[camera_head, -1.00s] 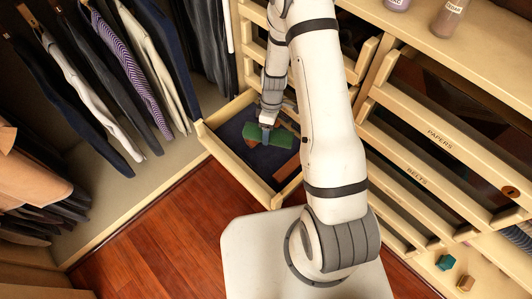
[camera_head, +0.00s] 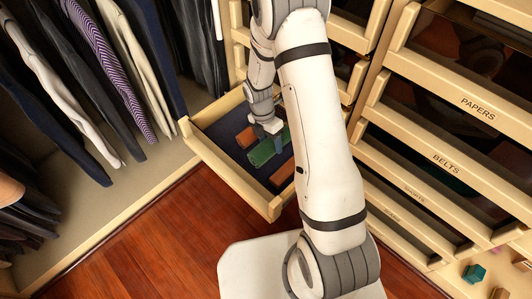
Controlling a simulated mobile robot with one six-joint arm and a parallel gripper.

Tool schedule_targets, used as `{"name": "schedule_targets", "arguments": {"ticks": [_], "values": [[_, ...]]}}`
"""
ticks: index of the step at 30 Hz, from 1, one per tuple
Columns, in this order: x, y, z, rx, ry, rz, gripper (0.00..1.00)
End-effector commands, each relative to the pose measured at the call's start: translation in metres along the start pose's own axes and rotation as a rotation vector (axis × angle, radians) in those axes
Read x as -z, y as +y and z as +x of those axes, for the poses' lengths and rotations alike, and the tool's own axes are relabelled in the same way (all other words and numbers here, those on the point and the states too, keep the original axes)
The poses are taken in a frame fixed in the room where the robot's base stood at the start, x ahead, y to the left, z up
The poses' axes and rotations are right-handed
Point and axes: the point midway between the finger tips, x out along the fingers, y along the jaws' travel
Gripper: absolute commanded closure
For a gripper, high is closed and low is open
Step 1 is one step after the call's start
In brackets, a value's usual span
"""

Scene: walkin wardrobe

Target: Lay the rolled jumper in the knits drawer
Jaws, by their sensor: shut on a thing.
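A green roll (camera_head: 263,152), which looks like the rolled jumper, is inside the outline of the open drawer (camera_head: 233,177). My gripper (camera_head: 277,142) points down over the drawer and is shut on the roll near its right end. I cannot tell whether the roll touches the drawer floor. Two rust-brown rolls lie in the drawer, one (camera_head: 246,138) behind the green roll and one (camera_head: 283,174) in front of it. My arm hides the drawer's right part, and no label on this drawer can be read.
Dark, white and purple clothes (camera_head: 120,75) hang at the left. Shut drawers marked PAPERS (camera_head: 478,108) and BELTS (camera_head: 446,163) stand at the right. A teal block (camera_head: 474,273) lies at lower right. The wooden floor (camera_head: 150,240) before the drawer is clear.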

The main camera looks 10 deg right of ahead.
Motion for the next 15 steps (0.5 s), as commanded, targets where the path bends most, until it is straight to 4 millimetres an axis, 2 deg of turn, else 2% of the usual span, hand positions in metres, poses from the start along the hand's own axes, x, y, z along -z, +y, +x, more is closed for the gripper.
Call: {"name": "schedule_targets", "arguments": {"ticks": [1,6,11,15], "values": [[0.000,0.003,0.012,0.002,0.001,-0.001,0.70],[0.001,0.010,0.044,0.002,0.002,0.001,0.70],[0.001,0.014,0.059,0.001,0.001,0.002,0.70],[0.001,0.019,0.078,0.001,0.001,0.001,0.70]]}}
